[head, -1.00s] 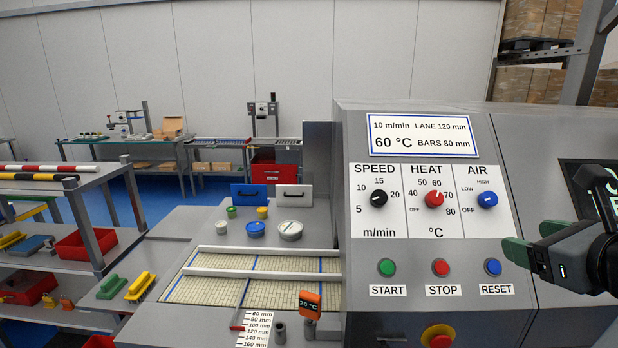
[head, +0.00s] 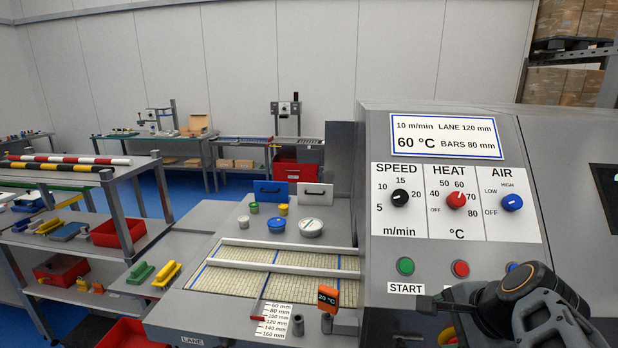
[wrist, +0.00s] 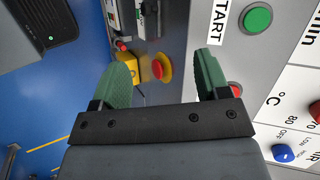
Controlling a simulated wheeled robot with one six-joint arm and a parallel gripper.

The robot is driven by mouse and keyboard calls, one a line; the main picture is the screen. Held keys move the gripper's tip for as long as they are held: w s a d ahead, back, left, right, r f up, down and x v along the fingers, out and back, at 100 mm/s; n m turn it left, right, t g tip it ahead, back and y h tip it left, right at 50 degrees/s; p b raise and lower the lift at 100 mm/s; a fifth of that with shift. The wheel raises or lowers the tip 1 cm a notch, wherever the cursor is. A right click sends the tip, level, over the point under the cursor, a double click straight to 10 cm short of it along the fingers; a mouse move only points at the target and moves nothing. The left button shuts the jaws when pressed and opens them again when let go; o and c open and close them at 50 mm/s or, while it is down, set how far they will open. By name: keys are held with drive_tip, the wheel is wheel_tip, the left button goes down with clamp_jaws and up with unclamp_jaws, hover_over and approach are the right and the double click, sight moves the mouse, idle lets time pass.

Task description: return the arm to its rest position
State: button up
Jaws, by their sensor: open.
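My gripper (wrist: 160,85) is open and empty in the wrist view, its two green fingers spread apart. Between and beyond the fingers are the grey machine front, a red emergency button on a yellow base (wrist: 164,68) and the green START button (wrist: 257,18). In the head view my arm is folded at the lower right, in front of the control panel (head: 455,200). There it covers part of the STOP and RESET buttons' area and the emergency button (head: 446,336). The fingertips are hard to make out in the head view.
The conveyor bed (head: 270,270) with two white bars lies left of the panel. An orange display (head: 327,296) stands at its front. A shelf rack (head: 75,178) is at the left.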

drive_tip(key=s+a+f+n+g+h, duration=0.1)
drive_tip(key=a+f+n, duration=0.5)
drive_tip(key=n, duration=1)
drive_tip(key=shift+s+a+n+g+h, duration=0.35)
drive_tip(key=shift+s+a+h, duration=0.45)
drive_tip(key=shift+s+a, duration=0.4)
drive_tip(key=shift+d+f, duration=0.1)
drive_tip(key=shift+c, duration=0.2)
